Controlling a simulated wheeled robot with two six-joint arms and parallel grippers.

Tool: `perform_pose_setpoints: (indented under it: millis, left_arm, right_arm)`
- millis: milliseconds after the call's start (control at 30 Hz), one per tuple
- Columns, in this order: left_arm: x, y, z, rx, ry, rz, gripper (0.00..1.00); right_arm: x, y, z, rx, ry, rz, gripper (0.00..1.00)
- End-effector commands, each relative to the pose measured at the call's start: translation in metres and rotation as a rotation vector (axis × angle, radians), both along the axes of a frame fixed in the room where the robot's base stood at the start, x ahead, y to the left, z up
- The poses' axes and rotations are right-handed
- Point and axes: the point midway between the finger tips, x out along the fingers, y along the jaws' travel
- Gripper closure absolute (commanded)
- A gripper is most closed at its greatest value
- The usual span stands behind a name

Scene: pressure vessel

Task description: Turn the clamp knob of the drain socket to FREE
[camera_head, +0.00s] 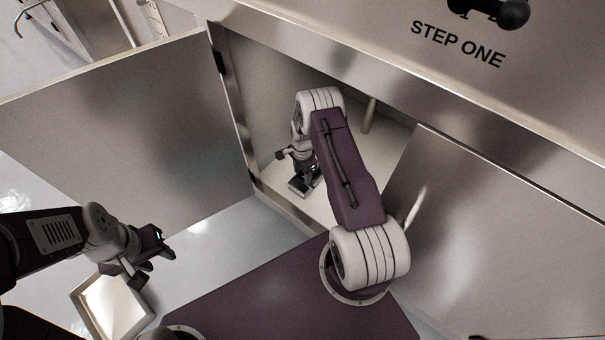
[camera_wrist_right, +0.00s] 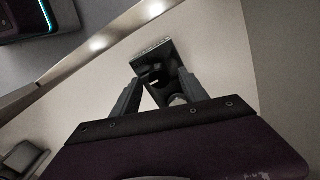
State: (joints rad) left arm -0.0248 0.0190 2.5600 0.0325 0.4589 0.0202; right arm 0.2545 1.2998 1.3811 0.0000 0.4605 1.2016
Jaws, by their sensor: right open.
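The drain socket (camera_wrist_right: 152,55) appears to be the small dark fitting with a grey plate, standing on the floor inside the open cabinet. It also shows in the head view (camera_head: 299,188), partly hidden by my right gripper (camera_head: 308,176). In the right wrist view, the open fingers of my right gripper (camera_wrist_right: 160,92) stand on either side of a dark part of the fitting. A small pale rounded piece (camera_wrist_right: 178,100) shows between them; I cannot tell whether it is the clamp knob. No FREE marking is readable. My left gripper (camera_head: 152,250) hangs outside the cabinet, clear of the fitting.
An open cabinet door (camera_head: 130,130) stands at the left, another steel panel (camera_head: 490,220) at the right. The cabinet's upper edge runs above my right arm. A pale rod (camera_head: 369,115) stands inside. A shallow metal tray (camera_head: 108,305) lies below my left gripper.

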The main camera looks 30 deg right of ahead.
Motion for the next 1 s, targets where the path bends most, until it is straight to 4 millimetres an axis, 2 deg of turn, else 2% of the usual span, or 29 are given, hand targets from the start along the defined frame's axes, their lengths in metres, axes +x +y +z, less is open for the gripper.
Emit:
perform_pose_setpoints:
  millis: [33,100,300,433,1000]
  left_arm:
    - [0.000,0.000,0.009,0.000,0.000,0.000,0.60]
    - [0.000,0.000,0.018,0.000,0.000,0.000,0.60]
    - [0.000,0.000,0.032,0.000,0.000,0.000,0.60]
    - [0.000,0.000,0.033,0.000,0.000,0.000,0.60]
    - [0.000,0.000,0.032,0.000,0.000,0.000,0.60]
  right_arm:
    - [0.001,0.000,0.015,-0.001,-0.002,0.000,0.48]
    - [0.001,0.000,0.031,-0.001,-0.003,0.000,0.48]
    - [0.001,0.000,0.064,-0.001,-0.002,-0.001,0.48]
    - [0.000,0.000,0.070,0.000,0.000,-0.001,0.48]
    - [0.000,0.000,0.069,0.000,0.000,-0.001,0.48]
